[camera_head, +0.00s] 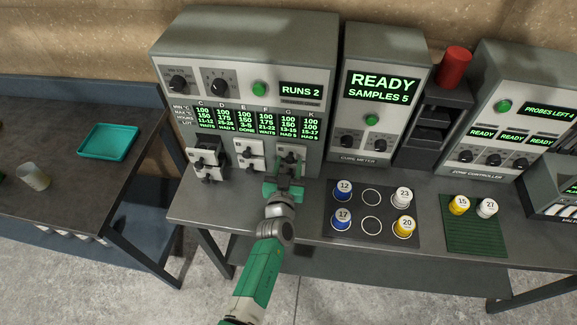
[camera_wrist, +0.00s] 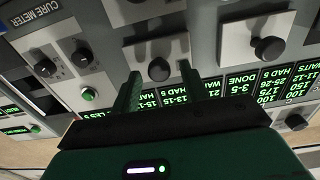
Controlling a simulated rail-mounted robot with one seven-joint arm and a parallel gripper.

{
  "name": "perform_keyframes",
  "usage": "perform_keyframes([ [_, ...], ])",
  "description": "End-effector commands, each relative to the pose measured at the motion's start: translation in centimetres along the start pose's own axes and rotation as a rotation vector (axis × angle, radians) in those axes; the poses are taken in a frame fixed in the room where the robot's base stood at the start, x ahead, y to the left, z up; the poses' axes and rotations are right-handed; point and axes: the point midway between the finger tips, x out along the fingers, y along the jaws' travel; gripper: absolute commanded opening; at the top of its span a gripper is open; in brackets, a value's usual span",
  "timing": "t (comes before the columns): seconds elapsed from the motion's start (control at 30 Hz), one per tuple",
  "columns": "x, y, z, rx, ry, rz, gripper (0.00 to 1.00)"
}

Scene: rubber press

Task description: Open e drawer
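The grey press (camera_head: 240,90) carries small pale drawer fronts with dark knobs, in three columns under a display lettered C, D, E, F, G, K. The middle drawer fronts (camera_head: 249,148) sit below letters E and F; which of the two is e is not marked on them. An upper middle knob shows in the wrist view (camera_wrist: 270,48). My gripper (camera_head: 284,188) is in front of the right column. In the wrist view my gripper (camera_wrist: 160,76) is open, its fingers either side of the right column's upper knob (camera_wrist: 159,69); contact cannot be told.
A cure meter (camera_head: 385,90) stands right of the press, with a dark mat (camera_head: 371,211) of numbered cups before it. A green mat (camera_head: 474,238) lies further right. A teal tray (camera_head: 108,142) and a cup (camera_head: 33,177) are on the left table.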

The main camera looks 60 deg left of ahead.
Motion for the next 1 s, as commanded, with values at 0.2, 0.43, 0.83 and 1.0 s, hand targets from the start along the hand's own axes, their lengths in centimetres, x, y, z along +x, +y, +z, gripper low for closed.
perform_keyframes([
  [0.2,0.0,0.0,0.0,0.0,0.0,0.0,0.01],
  [0.43,-1.2,0.2,-0.4,0.001,-0.004,0.003,0.0],
  [0.83,-4.3,0.0,0.0,0.001,0.0,0.001,0.0],
  [1.0,-4.2,0.0,0.0,0.0,0.0,0.001,0.35],
])
